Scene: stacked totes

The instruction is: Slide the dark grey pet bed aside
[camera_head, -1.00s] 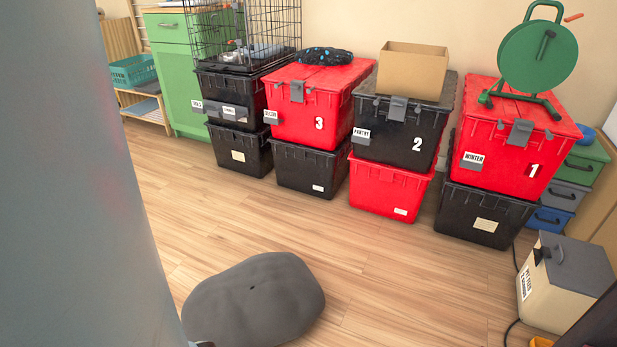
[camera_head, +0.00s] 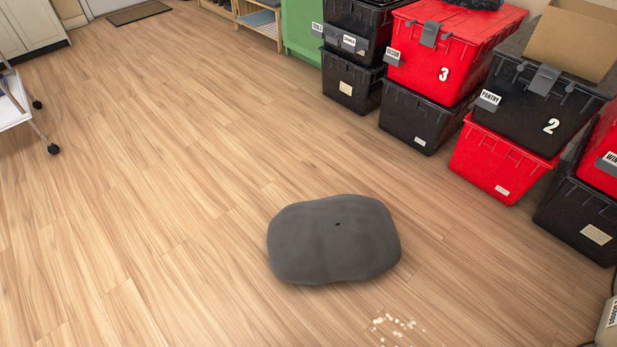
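The dark grey pet bed (camera_head: 333,240) lies flat on the wooden floor, a little right of the middle of the head view. It is a rounded, plump cushion with a small dark spot on top. Nothing touches it, and bare floor shows all around it. Neither of my grippers shows in the view.
Stacked red and black totes stand along the right, among them red tote 3 (camera_head: 452,52) and black tote 2 (camera_head: 545,100). Pale crumbs (camera_head: 398,323) lie on the floor in front of the bed. A white wheeled cart (camera_head: 14,100) is at the left. Floor left of the bed is clear.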

